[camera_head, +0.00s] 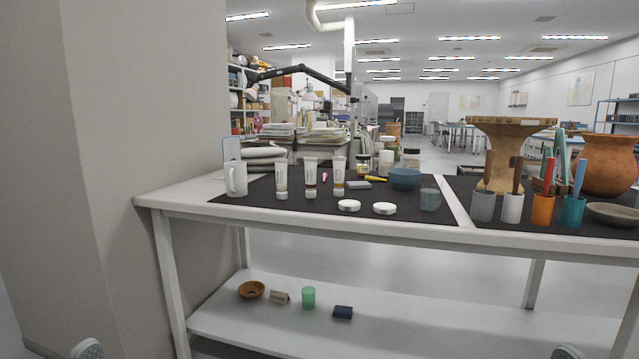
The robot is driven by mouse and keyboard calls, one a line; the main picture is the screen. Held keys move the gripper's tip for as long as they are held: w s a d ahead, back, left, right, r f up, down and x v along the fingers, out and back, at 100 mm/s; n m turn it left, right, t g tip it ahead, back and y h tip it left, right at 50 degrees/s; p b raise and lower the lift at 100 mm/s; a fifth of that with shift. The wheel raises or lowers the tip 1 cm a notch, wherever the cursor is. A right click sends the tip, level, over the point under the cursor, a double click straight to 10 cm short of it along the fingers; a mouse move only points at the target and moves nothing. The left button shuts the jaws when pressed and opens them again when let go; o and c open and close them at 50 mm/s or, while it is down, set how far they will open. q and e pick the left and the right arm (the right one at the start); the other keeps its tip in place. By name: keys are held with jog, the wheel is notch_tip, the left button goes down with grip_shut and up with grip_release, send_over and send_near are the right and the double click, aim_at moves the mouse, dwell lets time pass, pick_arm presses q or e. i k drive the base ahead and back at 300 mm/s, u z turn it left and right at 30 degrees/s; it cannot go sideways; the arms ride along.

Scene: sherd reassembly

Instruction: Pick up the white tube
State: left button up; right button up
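Three whitish tubes stand upright on their caps in a row on the dark mat: a left tube (281,180), a middle tube (310,177) and a right tube (339,175). They look alike, with small label differences, and I cannot tell which one the task's white tube is. The dark mat (245,203) lies on the white table (180,191). Neither of my grippers shows. Only small grey rounded parts, probably of my arms, show at the bottom edge.
A lower shelf (420,325) holds small items. A wall (140,120) rises at left.

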aim_at(310, 164)
jog(key=u, duration=0.05)
jog(key=i, duration=0.8)
jog(key=z, duration=1.2)
